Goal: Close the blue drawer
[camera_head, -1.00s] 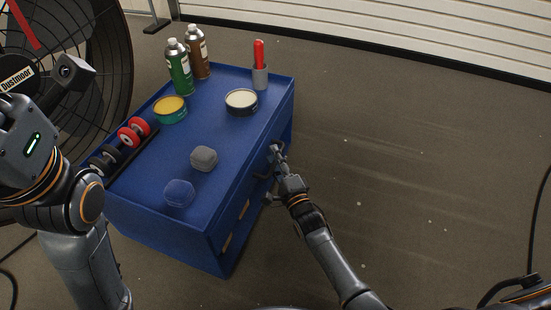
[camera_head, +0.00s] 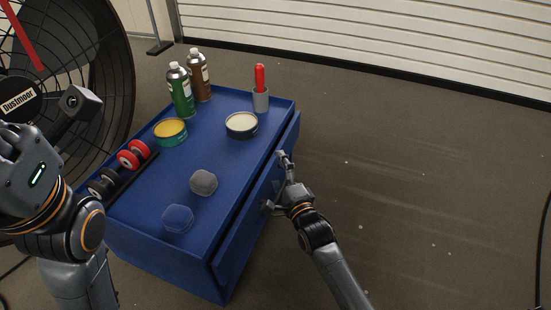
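The blue drawer (camera_head: 236,243) is part of a low blue cabinet (camera_head: 185,185). Its long front panel stands out from the cabinet's right side, with a dark gap along the top edge, so it is partly open. The inside is mostly hidden. My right gripper (camera_head: 276,182) is at the panel's outer face, towards its far half. Its two fingers look spread apart, and I see nothing clearly held. Whether they touch the panel is hard to tell. My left gripper (camera_head: 14,142) is at the left edge, away from the drawer; its fingers are not clear.
On the cabinet stand spray cans (camera_head: 181,91), a yellow-topped tin (camera_head: 170,131), a pale-topped tin (camera_head: 241,125), a grey cup (camera_head: 261,100), two blocks (camera_head: 203,182) and a wheel rack (camera_head: 125,166). A large fan (camera_head: 105,80) is at left. Floor at right is free.

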